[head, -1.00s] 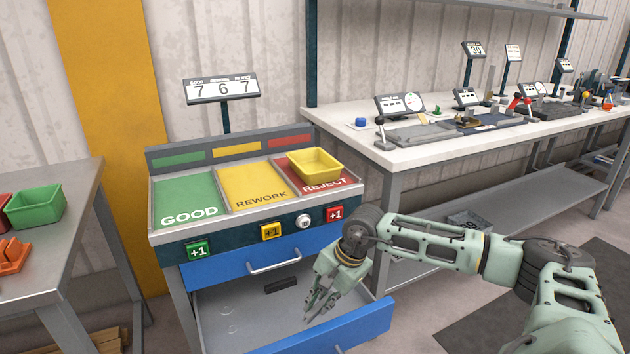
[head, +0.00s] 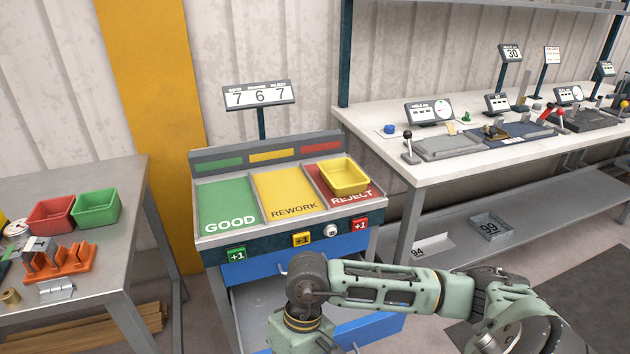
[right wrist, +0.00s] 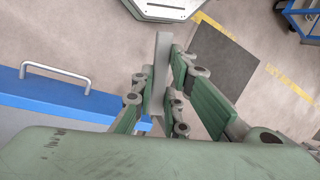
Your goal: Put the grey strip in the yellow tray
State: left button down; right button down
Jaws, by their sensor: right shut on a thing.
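The yellow tray (head: 350,187) sits on the red REJECT field at the right end of the sorting stand, and it looks empty. My right gripper (right wrist: 161,80) is shut on the grey strip (right wrist: 161,58), a narrow flat piece that stands out past the fingers in the right wrist view. In the head view my right arm reaches in front of the stand, and the fingers and strip are out of sight below the wrist. My left gripper is not in view.
The stand's drawer (head: 372,328) is open below the blue front. Buttons (head: 302,239) line the stand's front edge. A left table (head: 110,260) holds a red bin (head: 51,217), a green bin (head: 96,209) and an orange rack. A workbench (head: 440,172) with devices stands at right.

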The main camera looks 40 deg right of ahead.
aim_at(341, 182)
jog(key=l+u, duration=0.4)
jog(key=k+l+u, duration=0.1)
jog(key=l+u, duration=0.3)
jog(key=k+l+u, duration=0.15)
jog(key=l+u, duration=0.25)
jog(key=k+l+u, duration=0.25)
jog(key=k+l, duration=0.45)
jog(key=l, duration=0.35)
jog(key=k+l+u, duration=0.25)
jog(key=k+l, duration=0.55)
jog(key=l, duration=0.1)
